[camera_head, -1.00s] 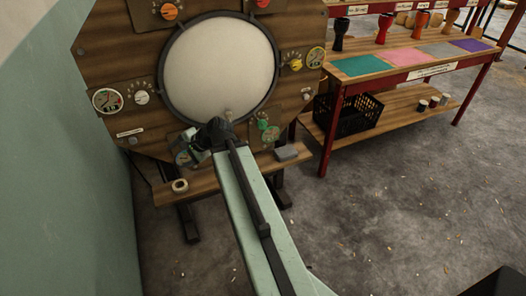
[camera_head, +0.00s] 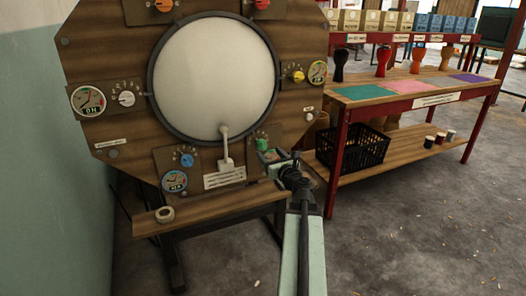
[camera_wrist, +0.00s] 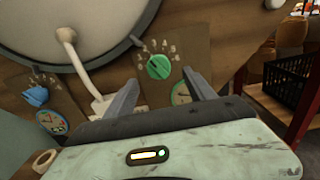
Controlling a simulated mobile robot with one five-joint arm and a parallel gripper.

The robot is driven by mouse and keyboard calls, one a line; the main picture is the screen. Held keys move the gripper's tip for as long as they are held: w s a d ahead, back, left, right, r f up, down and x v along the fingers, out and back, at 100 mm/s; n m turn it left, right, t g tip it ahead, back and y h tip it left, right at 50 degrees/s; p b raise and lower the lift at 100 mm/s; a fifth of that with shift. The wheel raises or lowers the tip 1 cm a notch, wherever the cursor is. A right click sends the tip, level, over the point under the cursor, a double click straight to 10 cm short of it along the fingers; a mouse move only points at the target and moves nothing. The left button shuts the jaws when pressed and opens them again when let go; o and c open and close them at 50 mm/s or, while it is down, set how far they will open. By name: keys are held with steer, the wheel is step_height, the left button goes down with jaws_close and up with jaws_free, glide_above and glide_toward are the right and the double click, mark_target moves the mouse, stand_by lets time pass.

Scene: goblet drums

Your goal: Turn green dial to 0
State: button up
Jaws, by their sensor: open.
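The green dial (camera_head: 262,144) sits on a small plate at the lower right of the round drum panel. In the head view my gripper (camera_head: 277,158) is just below and right of the dial. A gauge (camera_wrist: 182,94) below the dial is partly hidden by the right finger.
A blue dial (camera_head: 187,160) and a white lever (camera_head: 225,150) are left of the green dial. A shelf (camera_head: 215,208) with a tape roll (camera_head: 165,214) juts out below the panel. A red-framed table (camera_head: 400,108) with a black crate (camera_head: 350,146) stands to the right.

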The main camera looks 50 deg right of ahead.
mark_target(263, 146)
steer(key=x, duration=0.5)
steer(key=shift+w+d, duration=0.15)
steer(key=shift+w, duration=0.25)
steer(key=c, duration=1.4)
steer(key=shift+o, duration=0.2)
steer(key=shift+n, duration=0.5)
steer(key=n, duration=0.5)
steer(key=shift+n, duration=0.3)
steer(key=n, duration=0.5)
steer(key=shift+r+n, duration=0.1)
steer(key=shift+n, duration=0.3)
